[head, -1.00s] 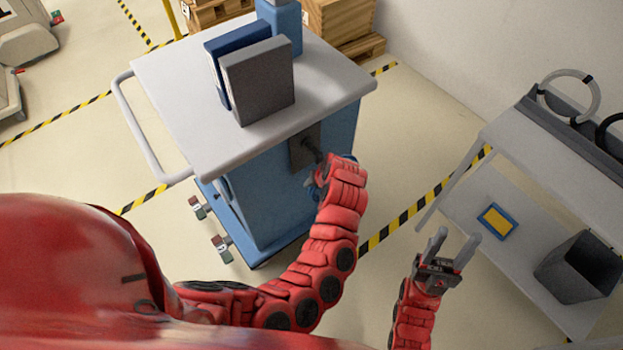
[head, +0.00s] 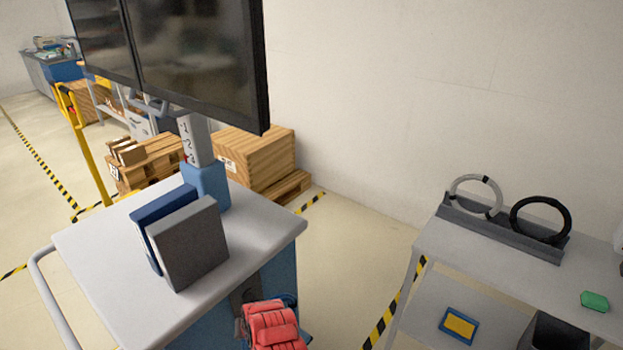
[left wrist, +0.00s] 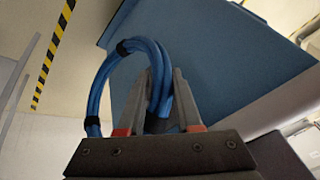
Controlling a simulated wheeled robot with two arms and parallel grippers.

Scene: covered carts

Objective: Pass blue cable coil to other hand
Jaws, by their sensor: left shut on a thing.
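My left gripper (left wrist: 164,95) is shut on the blue cable coil (left wrist: 103,76) in the left wrist view. The coil is a blue ring with black bands and stands up to the left of and between the fingers. A blue cart panel lies behind it. In the head view, my red left arm shows at the bottom, beside the blue cart (head: 281,275). Its fingers are hidden there, and only a small dark-blue bit of the coil (head: 290,299) seems to show by the wrist. My right gripper is in neither current view.
The cart's grey top (head: 105,250) carries a blue and a grey binder (head: 190,245) and a monitor post. A grey shelf unit (head: 415,243) at the right holds a grey coil (head: 476,197), a black coil (head: 541,220) and a green item (head: 594,301). Floor shows between cart and shelf.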

